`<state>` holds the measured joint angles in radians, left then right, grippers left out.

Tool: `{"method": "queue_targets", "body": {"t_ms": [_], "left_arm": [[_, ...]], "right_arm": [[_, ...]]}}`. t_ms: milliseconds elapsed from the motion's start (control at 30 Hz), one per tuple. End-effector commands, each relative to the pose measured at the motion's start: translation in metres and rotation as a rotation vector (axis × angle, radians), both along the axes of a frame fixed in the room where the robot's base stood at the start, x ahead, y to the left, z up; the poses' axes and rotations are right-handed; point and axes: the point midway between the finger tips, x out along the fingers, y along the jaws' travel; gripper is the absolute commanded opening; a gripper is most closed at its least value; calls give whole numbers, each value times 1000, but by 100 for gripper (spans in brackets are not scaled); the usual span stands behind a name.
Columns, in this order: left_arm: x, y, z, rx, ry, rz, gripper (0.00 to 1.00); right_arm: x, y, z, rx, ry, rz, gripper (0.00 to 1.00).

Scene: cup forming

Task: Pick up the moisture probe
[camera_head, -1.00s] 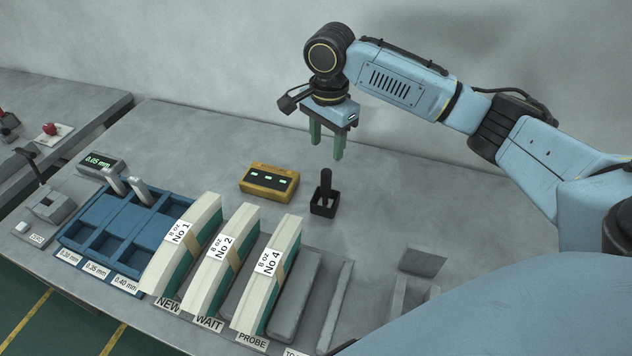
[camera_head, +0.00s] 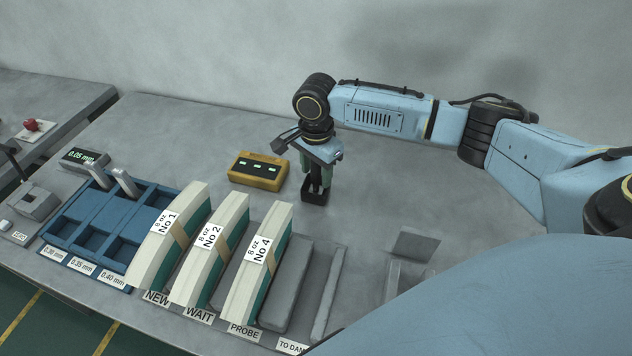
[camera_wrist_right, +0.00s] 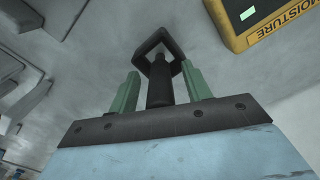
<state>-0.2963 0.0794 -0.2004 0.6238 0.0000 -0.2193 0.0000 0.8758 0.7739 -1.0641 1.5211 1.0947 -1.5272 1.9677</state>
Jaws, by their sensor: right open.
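The moisture probe (camera_head: 317,180) is black and stands upright in a small square black holder (camera_head: 314,197) on the bench. In the right wrist view the probe (camera_wrist_right: 160,86) lies between the two green fingers, with the holder (camera_wrist_right: 158,44) beyond it. My right gripper (camera_head: 318,182) is lowered over the probe, its fingers on either side. In the right wrist view the gripper (camera_wrist_right: 160,88) is open, with a gap visible on each side of the probe. My left gripper is not in view.
A yellow moisture meter (camera_head: 258,171) sits close left of the holder. Upright blank packs, such as the No 4 pack (camera_head: 262,264), stand in front. A blue compartment tray (camera_head: 110,225) is at left. The bench behind the meter is clear.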

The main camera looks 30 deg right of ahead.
Motion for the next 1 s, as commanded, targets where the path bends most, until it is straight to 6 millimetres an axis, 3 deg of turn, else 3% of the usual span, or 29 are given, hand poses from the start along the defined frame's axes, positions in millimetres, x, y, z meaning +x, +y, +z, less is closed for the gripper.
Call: {"method": "queue_targets", "body": {"t_ms": [167,500,767,1000], "left_arm": [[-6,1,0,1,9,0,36],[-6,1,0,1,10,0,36],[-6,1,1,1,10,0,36],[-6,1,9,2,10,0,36]], "right_arm": [[0,0,1,0,0,0,46],[0,0,1,0,0,0,2],[0,0,4,0,-2,0,0],[1,0,43,2,-5,-1,0]]}}
